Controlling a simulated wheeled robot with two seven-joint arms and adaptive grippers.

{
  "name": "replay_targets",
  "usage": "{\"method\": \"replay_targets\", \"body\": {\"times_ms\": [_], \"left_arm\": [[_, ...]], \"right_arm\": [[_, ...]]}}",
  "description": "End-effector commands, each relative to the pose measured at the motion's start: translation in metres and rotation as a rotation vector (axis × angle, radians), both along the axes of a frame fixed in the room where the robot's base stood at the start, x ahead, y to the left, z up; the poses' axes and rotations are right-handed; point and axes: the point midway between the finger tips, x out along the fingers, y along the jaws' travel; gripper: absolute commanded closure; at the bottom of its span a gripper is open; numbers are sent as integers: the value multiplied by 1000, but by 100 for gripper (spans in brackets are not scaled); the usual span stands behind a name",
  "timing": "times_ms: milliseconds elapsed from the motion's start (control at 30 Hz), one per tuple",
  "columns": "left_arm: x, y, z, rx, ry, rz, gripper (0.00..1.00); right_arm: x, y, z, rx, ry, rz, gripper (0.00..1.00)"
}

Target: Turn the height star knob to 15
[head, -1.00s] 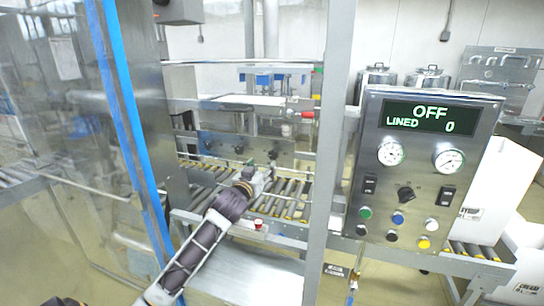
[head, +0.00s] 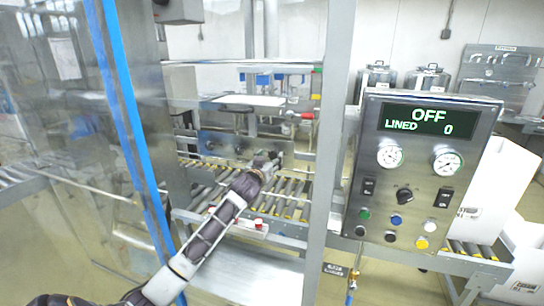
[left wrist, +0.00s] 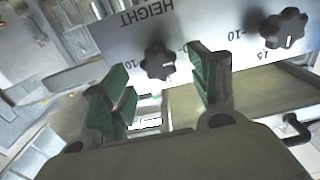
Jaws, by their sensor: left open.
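In the left wrist view a grey plate (left wrist: 208,22) appears upside down, with the word HEIGHT and scale numbers. A black star knob (left wrist: 158,62) with a white pointer mark sits by that word. My left gripper (left wrist: 160,70) is open, with its green-padded fingers on either side of this knob in the picture. I cannot tell whether they touch it. In the head view my left gripper (head: 267,163) reaches in front of the plate (head: 218,144) above the rollers and hides part of it. The pointer reading is too small to tell. My right gripper is not in view.
A second star knob (left wrist: 284,28) sits to the right on the same plate. A roller conveyor (head: 292,198) lies below. A grey post (head: 328,150) stands right of my arm, and a control panel (head: 420,180) reading OFF stands beyond it. A clear blue-edged guard (head: 130,120) is at left.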

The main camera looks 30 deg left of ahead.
Motion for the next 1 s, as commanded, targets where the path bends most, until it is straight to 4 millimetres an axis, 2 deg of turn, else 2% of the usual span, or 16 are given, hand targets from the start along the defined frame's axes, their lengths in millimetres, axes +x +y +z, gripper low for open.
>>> {"method": "replay_targets", "body": {"times_ms": [333, 800, 1000], "left_arm": [[24, 6, 0, 1, 1, 0, 39], [29, 7, 0, 1, 1, 0, 39], [29, 7, 0, 1, 1, 0, 65]], "right_arm": [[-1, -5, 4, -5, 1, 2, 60], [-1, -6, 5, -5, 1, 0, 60], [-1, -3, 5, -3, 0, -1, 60]]}}
